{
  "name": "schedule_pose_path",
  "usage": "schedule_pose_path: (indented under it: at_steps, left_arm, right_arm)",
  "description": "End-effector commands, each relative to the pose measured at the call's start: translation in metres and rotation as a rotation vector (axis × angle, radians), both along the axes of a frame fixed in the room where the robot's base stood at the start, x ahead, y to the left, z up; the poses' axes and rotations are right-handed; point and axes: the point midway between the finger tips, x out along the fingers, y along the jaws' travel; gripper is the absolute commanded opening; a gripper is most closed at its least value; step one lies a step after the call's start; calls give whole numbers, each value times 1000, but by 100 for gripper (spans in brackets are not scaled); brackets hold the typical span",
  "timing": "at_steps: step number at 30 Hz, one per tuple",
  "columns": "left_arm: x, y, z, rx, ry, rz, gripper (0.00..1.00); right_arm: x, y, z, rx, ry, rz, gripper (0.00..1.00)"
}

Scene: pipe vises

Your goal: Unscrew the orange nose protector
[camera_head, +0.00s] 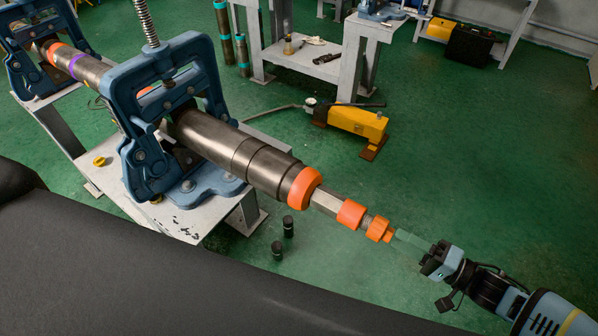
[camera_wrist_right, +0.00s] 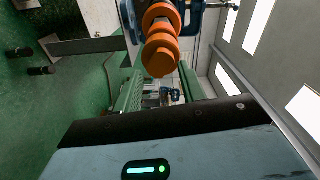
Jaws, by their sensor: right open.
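The orange nose protector (camera_head: 378,229) is at the free right end of the long metal tool, which lies clamped in the blue pipe vise (camera_head: 165,120). In the right wrist view the protector (camera_wrist_right: 160,55) shows end-on, above the space between my fingertips. My right gripper (camera_head: 410,241) is just to the right of the protector, roughly in line with the tool. Its green fingers are apart with nothing between them (camera_wrist_right: 160,88). I cannot tell whether a fingertip touches the protector. My left gripper is not in view.
More orange parts, a collar (camera_head: 350,213) and a larger ring (camera_head: 304,187), sit further back on the tool. Two dark cylinders stand on the green floor below it. A yellow pump (camera_head: 357,122) stands behind. A black surface (camera_head: 150,265) fills the lower left.

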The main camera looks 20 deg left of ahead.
Motion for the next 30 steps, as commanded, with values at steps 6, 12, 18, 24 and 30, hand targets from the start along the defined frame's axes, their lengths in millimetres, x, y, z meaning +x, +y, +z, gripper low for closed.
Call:
schedule_pose_path:
  at_steps: [6, 12, 18, 24, 30]
  left_arm:
    - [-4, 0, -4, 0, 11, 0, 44]
    - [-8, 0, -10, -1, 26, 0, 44]
    - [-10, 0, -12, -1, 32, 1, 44]
    - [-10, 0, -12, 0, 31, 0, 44]
    - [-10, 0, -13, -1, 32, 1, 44]
  right_arm:
    - [-1, 0, -1, 60, 216, 1, 41]
    - [-1, 0, -2, 134, 473, 0, 41]
    - [-1, 0, -2, 173, 605, 0, 41]
    - [-1, 0, -1, 174, 608, 0, 41]
    - [0, 4, -1, 175, 607, 1, 41]
